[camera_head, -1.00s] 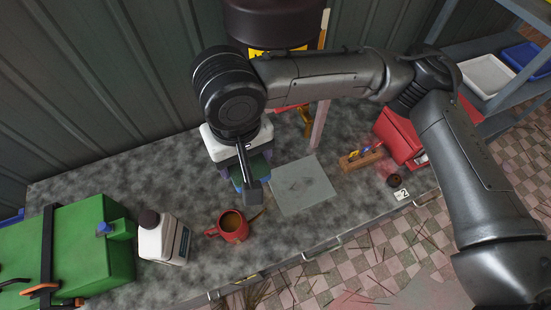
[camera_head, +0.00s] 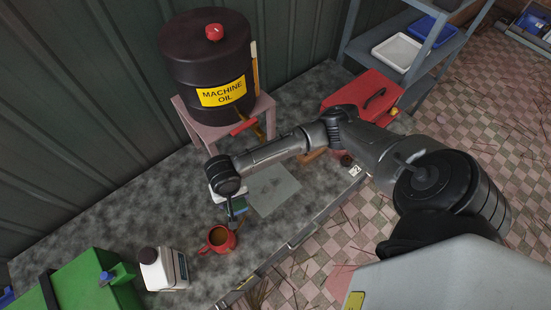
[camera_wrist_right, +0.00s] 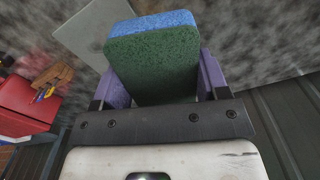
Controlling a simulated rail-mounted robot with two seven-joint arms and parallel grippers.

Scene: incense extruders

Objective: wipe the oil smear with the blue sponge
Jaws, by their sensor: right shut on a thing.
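The blue sponge (camera_wrist_right: 155,65) has a blue layer and a dark green layer. My right gripper (camera_wrist_right: 160,85) is shut on it, with a purple finger on each side. In the head view the right gripper (camera_head: 234,210) is over the bench, just left of the flat grey plate (camera_head: 275,192) and behind the red mug. The sponge (camera_head: 240,205) is mostly hidden there by the gripper. I cannot tell whether it touches the bench. The plate also shows in the wrist view (camera_wrist_right: 88,32), partly behind the sponge. I cannot make out the oil smear clearly. My left gripper is not in view.
A red mug (camera_head: 219,239) of brown liquid stands close in front of the gripper. A white bottle (camera_head: 162,268) and green box (camera_head: 80,285) are at left. The machine oil drum (camera_head: 207,65) stands behind on a pink stand (camera_head: 262,106). A red toolbox (camera_head: 350,95) is at right.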

